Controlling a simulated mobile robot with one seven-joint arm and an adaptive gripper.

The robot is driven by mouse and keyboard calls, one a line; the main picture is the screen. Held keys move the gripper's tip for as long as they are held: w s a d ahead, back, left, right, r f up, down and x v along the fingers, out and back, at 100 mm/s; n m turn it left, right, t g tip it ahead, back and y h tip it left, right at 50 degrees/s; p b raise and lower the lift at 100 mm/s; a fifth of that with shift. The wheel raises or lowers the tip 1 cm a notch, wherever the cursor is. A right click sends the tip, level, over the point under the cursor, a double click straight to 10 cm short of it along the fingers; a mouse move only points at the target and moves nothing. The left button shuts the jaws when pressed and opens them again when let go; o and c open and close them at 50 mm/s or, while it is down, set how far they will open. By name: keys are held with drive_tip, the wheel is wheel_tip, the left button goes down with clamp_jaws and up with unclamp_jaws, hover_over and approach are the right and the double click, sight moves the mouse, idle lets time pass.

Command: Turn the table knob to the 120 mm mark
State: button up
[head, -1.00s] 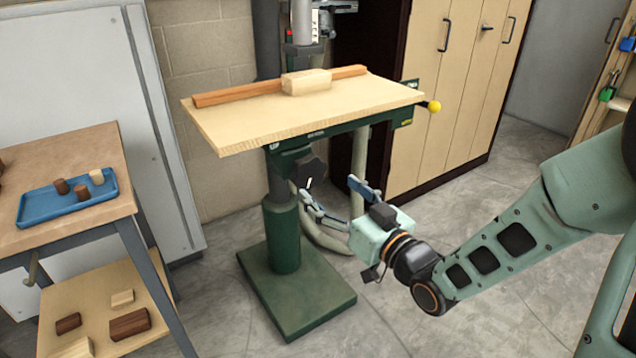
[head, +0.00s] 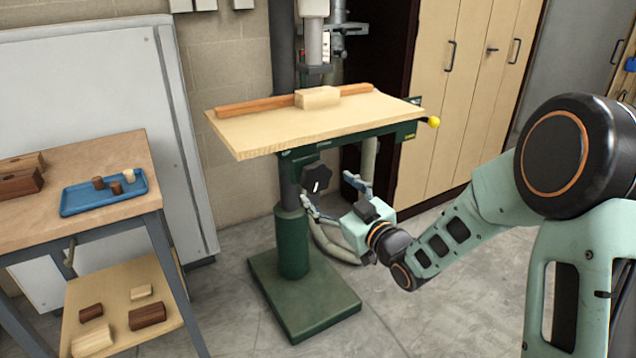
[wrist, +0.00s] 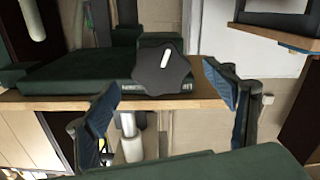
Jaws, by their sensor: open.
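The table knob (head: 316,178) is a dark, lobed knob with a white pointer line. It sits under the wooden table (head: 300,125) of a green drill press, on the column side facing me. In the wrist view the knob (wrist: 162,68) shows near the top middle, its pointer line close to upright with a slight tilt. My gripper (head: 329,191) is open. In the wrist view its blue-padded fingers (wrist: 162,82) spread to the left and right of the knob, apart from it. Small pale marks show beside the knob, but I cannot read them. No 120 mm mark is legible.
A wooden block (head: 318,97) and a reddish fence (head: 250,104) lie on the press table. A yellow ball handle (head: 433,122) sticks out at its right. A workbench with a blue tray (head: 75,208) stands left. The green base (head: 305,300) is on the floor.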

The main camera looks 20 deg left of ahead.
sight(319, 181)
drive_tip(key=shift+b+x, duration=0.3)
drive_tip(key=shift+x, duration=2.35)
drive_tip(key=shift+c, duration=0.5)
drive_tip(key=c, duration=1)
